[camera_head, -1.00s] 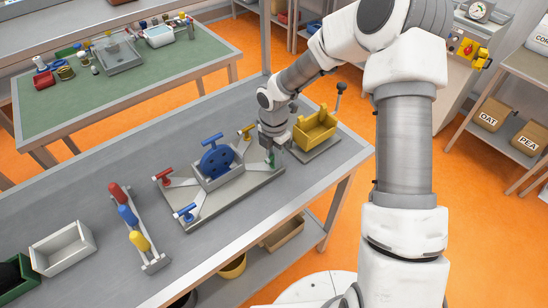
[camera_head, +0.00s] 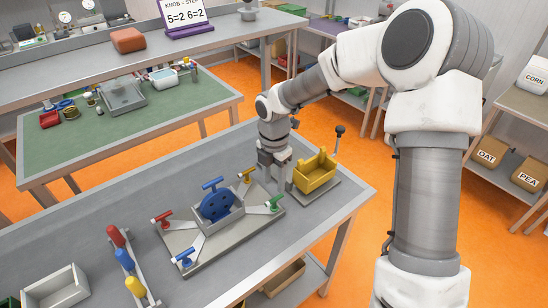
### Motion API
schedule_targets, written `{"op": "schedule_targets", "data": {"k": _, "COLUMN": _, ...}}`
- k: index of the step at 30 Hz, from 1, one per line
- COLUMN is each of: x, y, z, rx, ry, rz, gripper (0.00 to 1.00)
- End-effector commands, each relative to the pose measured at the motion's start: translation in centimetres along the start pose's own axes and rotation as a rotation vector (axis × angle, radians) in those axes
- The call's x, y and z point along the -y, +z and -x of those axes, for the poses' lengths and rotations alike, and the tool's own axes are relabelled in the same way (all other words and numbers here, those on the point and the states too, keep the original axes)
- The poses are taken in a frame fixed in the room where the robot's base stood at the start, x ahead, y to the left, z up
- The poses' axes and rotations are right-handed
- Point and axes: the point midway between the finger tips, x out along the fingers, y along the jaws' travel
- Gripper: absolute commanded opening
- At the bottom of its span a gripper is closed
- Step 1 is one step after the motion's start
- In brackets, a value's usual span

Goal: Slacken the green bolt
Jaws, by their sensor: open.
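The green bolt (camera_head: 274,203) has a T-shaped handle and stands at the right corner of the grey fixture plate (camera_head: 203,248). My gripper (camera_head: 282,190) points down just behind and to the right of the green bolt, apart from it as far as I can see. It is open and nothing shows between its fingers. A blue disc (camera_head: 216,205) with a blue T-handle stands in a grey bracket at the middle.
A yellow cradle (camera_head: 316,172) on a base with a black-knobbed lever (camera_head: 339,131) stands close right of my gripper. A rack of red, blue and yellow handled tools (camera_head: 124,260) and a white bin (camera_head: 55,290) are at left. Bench space (camera_head: 110,207) behind the plate is clear.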

Motion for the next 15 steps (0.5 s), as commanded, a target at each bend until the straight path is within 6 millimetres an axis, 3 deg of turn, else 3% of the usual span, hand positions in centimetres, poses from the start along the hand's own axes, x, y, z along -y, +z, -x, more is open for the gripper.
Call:
{"op": "schedule_targets", "data": {"k": 1, "x": -0.1, "y": 0.1, "z": 1.5, "rx": 0.004, "ry": 0.004, "rz": -0.003, "gripper": 0.47}}
{"op": "schedule_targets", "data": {"k": 6, "x": 0.0, "y": 0.1, "z": 5.1, "rx": 0.003, "ry": 0.003, "rz": -0.002, "gripper": 0.47}}
{"op": "schedule_targets", "data": {"k": 15, "x": 0.0, "y": 0.0, "z": 8.0, "rx": -0.001, "ry": 0.000, "rz": -0.001, "gripper": 0.47}}
